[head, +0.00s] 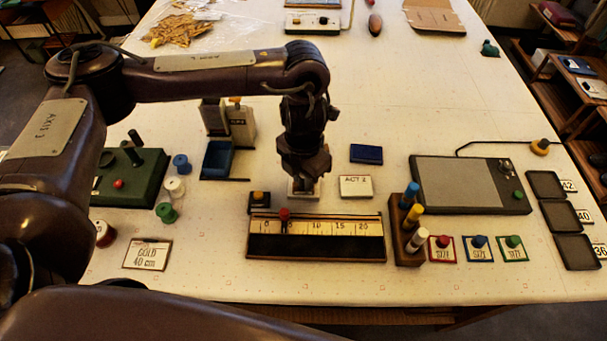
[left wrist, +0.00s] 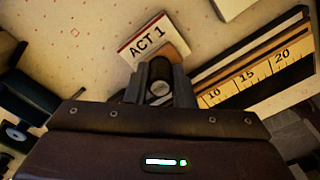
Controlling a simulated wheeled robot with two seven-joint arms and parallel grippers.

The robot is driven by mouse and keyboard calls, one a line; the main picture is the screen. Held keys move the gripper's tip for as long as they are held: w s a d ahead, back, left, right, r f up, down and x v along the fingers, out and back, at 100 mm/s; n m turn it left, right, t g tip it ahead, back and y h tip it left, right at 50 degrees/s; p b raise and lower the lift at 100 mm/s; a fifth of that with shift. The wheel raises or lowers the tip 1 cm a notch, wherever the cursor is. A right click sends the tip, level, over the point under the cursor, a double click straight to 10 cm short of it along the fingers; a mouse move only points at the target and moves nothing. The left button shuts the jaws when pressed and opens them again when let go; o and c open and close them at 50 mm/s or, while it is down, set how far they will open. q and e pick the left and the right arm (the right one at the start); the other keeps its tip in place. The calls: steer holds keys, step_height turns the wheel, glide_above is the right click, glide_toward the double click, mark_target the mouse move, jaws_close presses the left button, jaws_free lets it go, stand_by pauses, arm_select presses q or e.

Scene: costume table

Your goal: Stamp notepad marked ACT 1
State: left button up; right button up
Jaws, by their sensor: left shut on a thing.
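The notepad marked ACT 1 (left wrist: 146,40) is a pale pad with a red edge in the left wrist view. In the head view only parts of this notepad (head: 303,192) show under my gripper. My left gripper (head: 304,172) points down over it. In the left wrist view its fingers (left wrist: 160,88) are shut on a dark handle with a round top, seemingly a stamp. A tan block (left wrist: 177,51), apparently the stamp's base, overlaps a corner of the notepad. I cannot tell whether it touches the paper. A blue pad (head: 366,153) lies behind. My right gripper is not in view.
A second notepad, seemingly ACT 2 (head: 356,187), lies to the right. A peg rack (head: 409,232) stands right. Cloth between the blue pad and the grey tablet (head: 460,182) is clear.

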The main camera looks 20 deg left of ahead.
arm_select(q)
steer(key=shift+r+p, duration=3.2)
steer(key=shift+r, duration=0.3)
